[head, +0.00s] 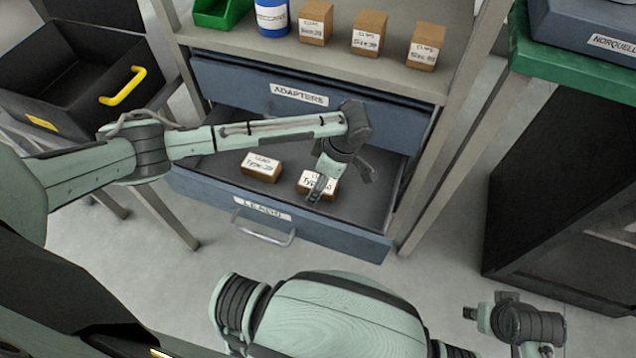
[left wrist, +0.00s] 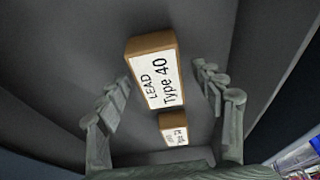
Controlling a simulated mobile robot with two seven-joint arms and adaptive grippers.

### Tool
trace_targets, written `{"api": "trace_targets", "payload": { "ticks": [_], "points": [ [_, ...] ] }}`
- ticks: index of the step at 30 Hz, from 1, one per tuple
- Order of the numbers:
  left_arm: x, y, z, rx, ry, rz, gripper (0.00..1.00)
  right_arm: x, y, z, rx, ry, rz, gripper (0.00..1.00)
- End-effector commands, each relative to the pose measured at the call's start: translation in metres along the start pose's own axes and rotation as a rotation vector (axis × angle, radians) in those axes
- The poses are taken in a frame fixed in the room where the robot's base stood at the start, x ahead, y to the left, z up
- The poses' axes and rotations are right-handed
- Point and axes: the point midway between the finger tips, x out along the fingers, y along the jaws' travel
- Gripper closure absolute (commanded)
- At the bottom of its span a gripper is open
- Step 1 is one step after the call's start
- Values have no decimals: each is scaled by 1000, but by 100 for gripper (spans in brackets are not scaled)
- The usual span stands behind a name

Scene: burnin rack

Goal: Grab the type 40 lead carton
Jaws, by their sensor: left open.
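The lead carton marked Type 40 (left wrist: 153,72) is a brown box with a white label. It lies in the open drawer labelled LEADS (head: 262,208). In the head view the carton (head: 318,187) is partly hidden by my left gripper (head: 342,185). The gripper is open over the carton, pointing down into the drawer. In the left wrist view the carton shows between and beyond the two spread fingers (left wrist: 160,85), and no contact is visible.
Another lead carton (head: 262,166) lies left of the first in the drawer, also in the left wrist view (left wrist: 174,130). The ADAPTERS drawer (head: 300,95) is above. The shelf holds several clip cartons (head: 368,34), a blue tub (head: 272,17) and a green bin (head: 220,12). A black crate (head: 75,75) stands left.

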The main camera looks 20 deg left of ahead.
Motion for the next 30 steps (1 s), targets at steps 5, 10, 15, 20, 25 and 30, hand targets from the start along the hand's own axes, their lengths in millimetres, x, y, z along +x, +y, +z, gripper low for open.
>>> {"api": "trace_targets", "payload": {
  "ticks": [5,10,15,20,25,30],
  "points": [
    [1,0,0,0,0,-1,33,-3,0,-1,0,0,0,60],
    [2,0,0,0,1,0,33,-4,0,-1,1,0,0,60],
    [2,0,0,0,1,0,33,-4,0,-1,1,0,0,60],
    [2,0,0,0,0,0,53,-4,0,-1,1,0,0,60],
    [2,0,0,0,1,0,74,-4,0,-1,1,0,0,60],
    [2,0,0,0,0,0,87,-4,0,-1,1,0,0,60]
  ]
}}
